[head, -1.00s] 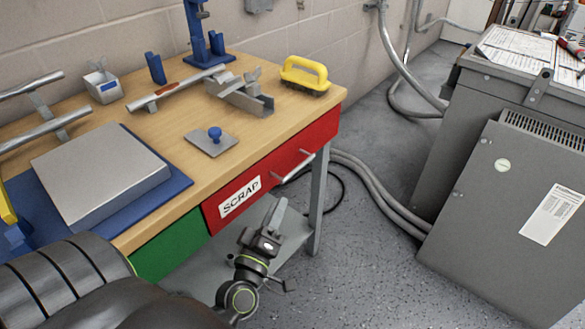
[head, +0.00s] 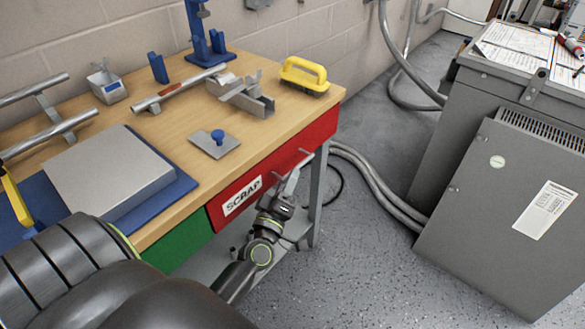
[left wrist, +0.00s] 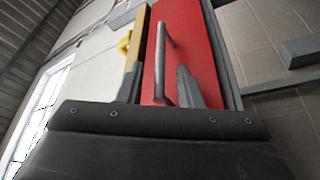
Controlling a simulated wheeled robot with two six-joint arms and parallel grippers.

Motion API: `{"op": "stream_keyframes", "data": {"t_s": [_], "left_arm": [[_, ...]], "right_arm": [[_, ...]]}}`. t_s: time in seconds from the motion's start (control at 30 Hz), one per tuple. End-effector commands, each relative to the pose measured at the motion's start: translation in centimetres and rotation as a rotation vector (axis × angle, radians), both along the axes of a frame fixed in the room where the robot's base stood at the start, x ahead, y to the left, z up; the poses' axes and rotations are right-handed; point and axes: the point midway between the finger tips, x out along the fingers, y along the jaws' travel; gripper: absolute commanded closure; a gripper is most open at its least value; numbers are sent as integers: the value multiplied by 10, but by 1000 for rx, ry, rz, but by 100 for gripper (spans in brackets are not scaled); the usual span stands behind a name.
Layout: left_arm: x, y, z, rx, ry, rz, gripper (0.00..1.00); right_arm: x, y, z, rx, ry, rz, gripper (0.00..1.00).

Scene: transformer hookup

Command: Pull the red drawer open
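The red drawer (head: 322,132) sits at the right end of the workbench front, with a white SCRAP label (head: 243,195) on it. It looks shut, its front level with the green drawer beside it. Its pale bar handle (head: 307,155) is partly hidden by my left gripper (head: 290,182), which is at the handle. In the left wrist view, the red drawer front (left wrist: 198,40) and grey handle (left wrist: 158,65) lie ahead. The fingers of my left gripper (left wrist: 158,88) stand apart, with the handle's near end between them and space on both sides. My right gripper does not show.
A green drawer (head: 178,240) adjoins on the left. The wooden benchtop (head: 185,120) holds a yellow-handled brush (head: 304,73), a small plate with a blue knob (head: 216,143) and metal parts. Grey conduits (head: 375,180) and a grey cabinet (head: 500,220) stand right, with open floor between.

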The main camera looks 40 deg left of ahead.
Motion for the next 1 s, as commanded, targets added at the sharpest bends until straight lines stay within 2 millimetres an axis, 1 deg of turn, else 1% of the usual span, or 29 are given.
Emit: {"op": "stream_keyframes", "data": {"t_s": [0.03,0.1,0.2,0.33,0.57,0.67,0.83,1.0], "left_arm": [[7,2,4,1,-2,-1,67],[15,3,5,1,0,-1,67],[23,6,6,0,0,-1,67],[27,7,6,1,1,-1,67],[28,7,6,0,1,-1,67],[28,7,6,0,1,-1,78],[28,7,6,0,1,0,100],[27,7,6,0,1,0,100]], "right_arm": [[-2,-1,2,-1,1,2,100],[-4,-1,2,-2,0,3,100],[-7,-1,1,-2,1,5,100],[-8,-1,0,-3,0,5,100],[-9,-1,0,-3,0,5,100],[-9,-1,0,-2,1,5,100],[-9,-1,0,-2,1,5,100],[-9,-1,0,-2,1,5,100]]}}
